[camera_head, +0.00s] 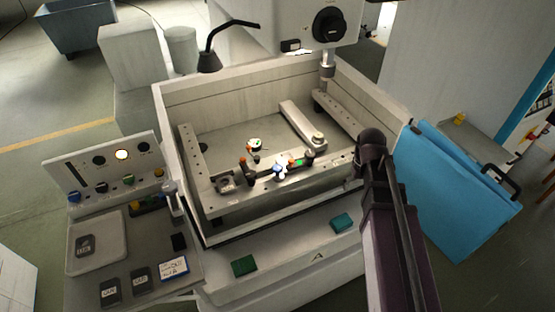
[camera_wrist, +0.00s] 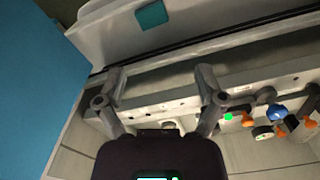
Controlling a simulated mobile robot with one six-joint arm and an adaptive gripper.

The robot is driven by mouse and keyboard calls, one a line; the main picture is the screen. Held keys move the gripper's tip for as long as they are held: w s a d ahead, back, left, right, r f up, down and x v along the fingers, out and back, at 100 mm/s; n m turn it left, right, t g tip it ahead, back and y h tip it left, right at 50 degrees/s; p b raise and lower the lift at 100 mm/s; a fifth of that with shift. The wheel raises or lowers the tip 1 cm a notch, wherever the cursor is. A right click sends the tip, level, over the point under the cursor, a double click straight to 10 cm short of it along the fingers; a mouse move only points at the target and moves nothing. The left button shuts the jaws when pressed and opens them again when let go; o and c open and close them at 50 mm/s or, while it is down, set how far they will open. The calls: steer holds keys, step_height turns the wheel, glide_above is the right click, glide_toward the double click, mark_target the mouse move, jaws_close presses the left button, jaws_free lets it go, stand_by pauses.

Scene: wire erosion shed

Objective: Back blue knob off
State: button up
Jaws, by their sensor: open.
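A blue knob (camera_head: 280,168) stands among small orange, white and dark fittings on the rail along the near side of the tank. In the wrist view the blue knob (camera_wrist: 277,112) is at the right, beside orange knobs and a round dial. A second blue knob (camera_head: 74,197) is on the control panel at the left. My gripper (camera_wrist: 160,95) is open and empty, its two fingers apart above the tank rail, with the blue knob well to the right of them. In the head view my arm is at the right and the fingers cannot be made out.
The tank wall (camera_head: 172,150) surrounds the fixtures, with the machine head (camera_head: 300,20) and a black lamp (camera_head: 210,60) above. A green light (camera_wrist: 228,116) glows near the blue knob. A blue panel (camera_head: 450,195) stands at the right. A tray (camera_head: 72,258) lies left.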

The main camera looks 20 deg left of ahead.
steer(key=w+a+r+n+p, duration=0.2)
steer(key=a+r+n+p, duration=0.1)
steer(key=a, duration=0.5)
steer(key=w+a+r+n+p, duration=0.2)
steer(key=a+r, duration=0.1)
steer(key=a, duration=0.4)
step_height(320, 180, up, 4)
steer(key=n+p, duration=0.4)
glide_above(277, 167)
steer(key=shift+f, duration=0.15)
steer(key=shift+d+f, duration=0.1)
step_height(277, 167, down, 14)
steer(key=b, duration=1.4)
steer(key=shift+r, duration=0.2)
steer(key=c, duration=1.2)
